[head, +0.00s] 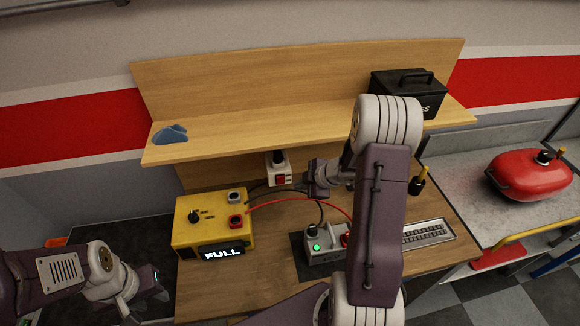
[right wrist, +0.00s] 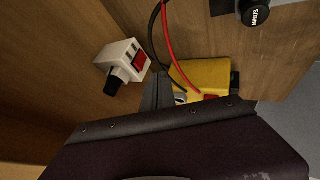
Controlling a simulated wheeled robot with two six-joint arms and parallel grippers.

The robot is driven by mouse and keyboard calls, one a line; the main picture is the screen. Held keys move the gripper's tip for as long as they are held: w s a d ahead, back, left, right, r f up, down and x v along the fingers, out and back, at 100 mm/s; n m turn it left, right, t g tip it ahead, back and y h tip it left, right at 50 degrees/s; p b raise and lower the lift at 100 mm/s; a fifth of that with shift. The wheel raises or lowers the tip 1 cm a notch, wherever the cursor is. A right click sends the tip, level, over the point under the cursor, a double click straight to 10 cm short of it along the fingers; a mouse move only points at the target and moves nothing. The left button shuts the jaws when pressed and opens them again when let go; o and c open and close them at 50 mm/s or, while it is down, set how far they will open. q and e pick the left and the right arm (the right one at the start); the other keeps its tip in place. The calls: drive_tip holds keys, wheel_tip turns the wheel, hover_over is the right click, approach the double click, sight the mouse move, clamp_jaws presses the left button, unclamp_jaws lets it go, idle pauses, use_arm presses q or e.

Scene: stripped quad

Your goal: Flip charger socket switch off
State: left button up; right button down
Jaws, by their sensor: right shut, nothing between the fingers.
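The white charger socket (head: 270,169) is mounted below the wooden shelf, behind the bench top. Its red switch (head: 280,179) faces me, and a black plug (head: 279,155) sits in it. In the right wrist view the socket (right wrist: 112,52), its red switch (right wrist: 141,62) and the plug (right wrist: 116,83) are all visible. I cannot tell the switch's position. My right gripper (head: 313,184) is shut and empty, a little right of the socket and apart from it. The yellow charger (head: 186,240) shows "FULL". My left gripper (head: 148,290) is low at the left, away from the socket.
Red and black cables run from the charger to a grey unit (head: 325,257) with a green light. A black case (head: 408,98) and a blue cloth (head: 170,134) are on the shelf. A red tank (head: 525,175) stands on the right counter. My right arm covers part of the bench.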

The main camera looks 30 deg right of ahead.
drive_tip(key=shift+a, duration=0.2)
drive_tip(key=p, duration=0.2)
approach(281, 181)
drive_tip(key=s+a+x, duration=0.1)
drive_tip(key=x, duration=0.5)
drive_tip(key=shift+w+a+f, duration=0.1)
drive_tip(key=shift+w+a, duration=0.05)
drive_tip(key=shift+w, duration=0.1)
